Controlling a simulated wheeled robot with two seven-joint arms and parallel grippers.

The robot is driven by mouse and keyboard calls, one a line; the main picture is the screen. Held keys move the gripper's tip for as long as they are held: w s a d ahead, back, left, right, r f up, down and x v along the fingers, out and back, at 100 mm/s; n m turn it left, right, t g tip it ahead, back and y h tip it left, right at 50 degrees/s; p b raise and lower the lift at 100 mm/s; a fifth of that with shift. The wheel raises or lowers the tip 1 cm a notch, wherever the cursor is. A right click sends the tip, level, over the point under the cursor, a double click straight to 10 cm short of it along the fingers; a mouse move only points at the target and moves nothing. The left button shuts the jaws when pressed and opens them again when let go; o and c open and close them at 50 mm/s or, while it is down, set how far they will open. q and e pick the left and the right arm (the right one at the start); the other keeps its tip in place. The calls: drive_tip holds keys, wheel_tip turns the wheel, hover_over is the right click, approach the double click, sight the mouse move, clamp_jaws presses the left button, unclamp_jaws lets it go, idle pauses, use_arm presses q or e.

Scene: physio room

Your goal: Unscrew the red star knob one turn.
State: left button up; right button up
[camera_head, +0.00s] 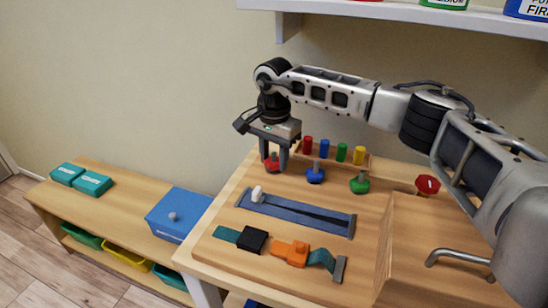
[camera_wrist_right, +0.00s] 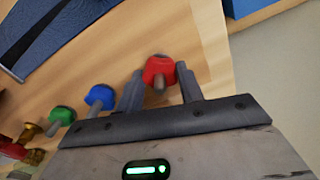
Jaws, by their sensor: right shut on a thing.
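The red star knob (camera_head: 271,164) is the leftmost of a row of three knobs on the wooden board (camera_head: 222,222). In the right wrist view the red star knob (camera_wrist_right: 158,66) sits between the fingertips, with its grey stem showing. My right gripper (camera_head: 275,160) comes down on it from above and is shut on it; in the right wrist view the gripper (camera_wrist_right: 160,82) has a finger on each side. In the head view the fingers partly hide the knob. My left gripper is in neither view.
A blue knob (camera_head: 315,175) and a green knob (camera_head: 360,184) stand to the right. Several coloured pegs (camera_head: 325,149) stand behind. A zip strip (camera_head: 300,213), buckles (camera_head: 290,253) and an upright wooden panel (camera_head: 385,245) are nearby. A red handle (camera_head: 427,185) is further right.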

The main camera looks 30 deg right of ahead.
sight(273, 161)
drive_tip(key=n, duration=0.6)
drive_tip(key=shift+s+a+f+n+b, duration=0.1)
drive_tip(key=shift+s+f+n+b, duration=0.05)
drive_tip(key=shift+f+n+b, duration=0.2)
drive_tip(key=n, duration=0.5)
drive_tip(key=shift+n+b, duration=0.25)
drive_tip(key=shift+b, duration=0.05)
drive_tip(key=o, duration=1)
drive_tip(key=shift+r, duration=0.15)
drive_tip(key=shift+r, duration=3.7)
